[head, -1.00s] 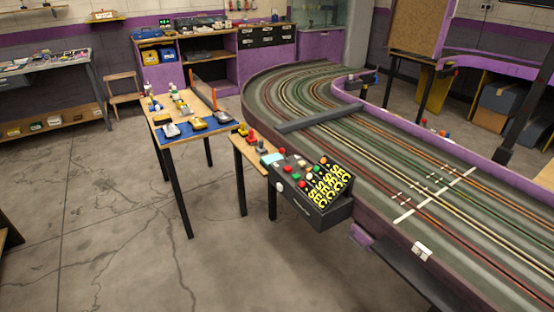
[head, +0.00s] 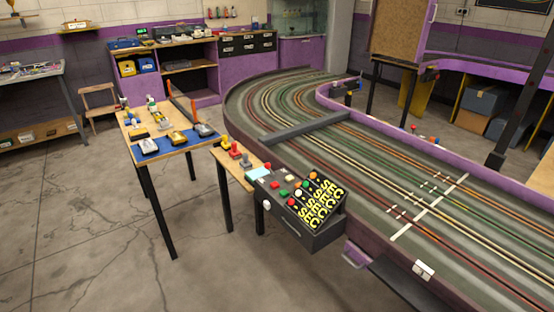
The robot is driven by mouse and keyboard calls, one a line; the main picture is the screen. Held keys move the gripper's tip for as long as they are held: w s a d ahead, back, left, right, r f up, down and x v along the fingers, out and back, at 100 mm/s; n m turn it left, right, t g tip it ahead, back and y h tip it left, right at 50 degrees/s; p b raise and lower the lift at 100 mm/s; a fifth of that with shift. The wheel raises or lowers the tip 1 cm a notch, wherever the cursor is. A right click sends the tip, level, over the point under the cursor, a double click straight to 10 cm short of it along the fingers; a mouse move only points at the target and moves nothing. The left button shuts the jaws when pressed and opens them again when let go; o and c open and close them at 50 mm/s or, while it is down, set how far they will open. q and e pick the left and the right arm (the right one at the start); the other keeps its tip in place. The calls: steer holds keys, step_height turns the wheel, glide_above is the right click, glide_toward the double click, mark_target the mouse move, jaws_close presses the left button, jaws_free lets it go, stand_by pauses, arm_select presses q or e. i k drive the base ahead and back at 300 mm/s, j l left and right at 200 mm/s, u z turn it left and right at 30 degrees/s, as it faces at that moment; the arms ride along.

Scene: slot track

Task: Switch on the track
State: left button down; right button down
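The slot track (head: 390,175) curves through the right half of the head view, with several coloured lanes and purple-edged walls. A white start line (head: 430,207) crosses the lanes. A dark control box (head: 318,236) stands at the track's near side. Its sloped top carries red, green, orange and white buttons, a pale screen (head: 258,174) and yellow lettering. A small white switch plate (head: 423,269) sits on the track's outer side wall; its position cannot be read. Neither of my grippers is in view.
A small table (head: 180,148) with several model cars and bottles stands left of the control box. A narrow wooden shelf (head: 228,165) with coloured hand controllers adjoins the box. The concrete floor (head: 80,230) at the left front is clear.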

mark_target(268, 165)
steer(key=i+j+z, duration=0.45)
steer(key=i, duration=0.15)
steer(key=i+j+z, duration=0.5)
